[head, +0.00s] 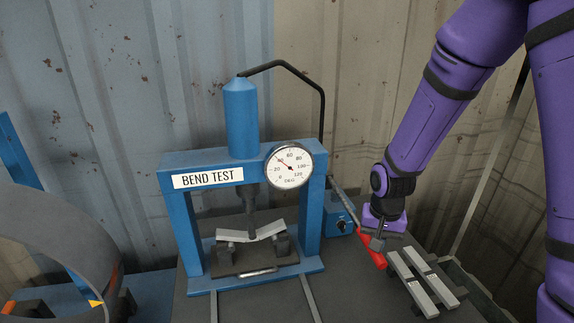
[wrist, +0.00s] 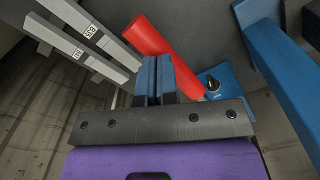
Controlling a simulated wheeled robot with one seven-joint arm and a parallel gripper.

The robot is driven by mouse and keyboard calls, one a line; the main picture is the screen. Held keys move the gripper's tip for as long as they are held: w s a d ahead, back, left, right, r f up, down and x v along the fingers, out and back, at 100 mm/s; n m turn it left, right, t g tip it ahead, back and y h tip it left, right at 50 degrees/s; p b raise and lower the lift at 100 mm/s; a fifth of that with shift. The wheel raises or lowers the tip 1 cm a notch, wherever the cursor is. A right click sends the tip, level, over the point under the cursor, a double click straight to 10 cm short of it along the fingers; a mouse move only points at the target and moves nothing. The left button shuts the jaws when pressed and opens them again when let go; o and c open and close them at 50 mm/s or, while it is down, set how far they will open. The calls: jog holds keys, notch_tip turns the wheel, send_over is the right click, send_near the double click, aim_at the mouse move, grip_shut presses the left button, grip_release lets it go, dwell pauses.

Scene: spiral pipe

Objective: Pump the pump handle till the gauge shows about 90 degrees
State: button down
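The red pump handle (head: 372,251) slopes down to the right from a rod beside the blue pump body (head: 341,221). My gripper (head: 378,242) is at the handle from above. In the wrist view its blue-padded fingers (wrist: 155,78) are close together, with the red handle (wrist: 165,48) just beyond and beside them, not visibly between them. Contact cannot be told. The round gauge (head: 289,166) on the press frame has its needle up-left, near 40. Under the ram (head: 251,212), a grey metal strip (head: 233,235) on two supports is bent into a shallow V.
The blue press frame (head: 180,216) stands left of the pump. Several grey labelled bars (head: 413,283) lie right of the handle, close to my gripper. A large dark ring (head: 45,240) is at far left. A corrugated wall stands behind.

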notch_tip(320, 180, up, 19)
jog(key=w, duration=0.2)
jog(key=shift+w+a+f, duration=0.2)
jog(key=shift+w+a, duration=0.05)
dwell(0.7)
jog(key=shift+f, duration=0.15)
dwell(0.3)
notch_tip(320, 180, down, 10)
jog(key=s, duration=0.2)
jog(key=shift+s+d, duration=0.2)
jog(key=shift+d, duration=0.05)
dwell(0.6)
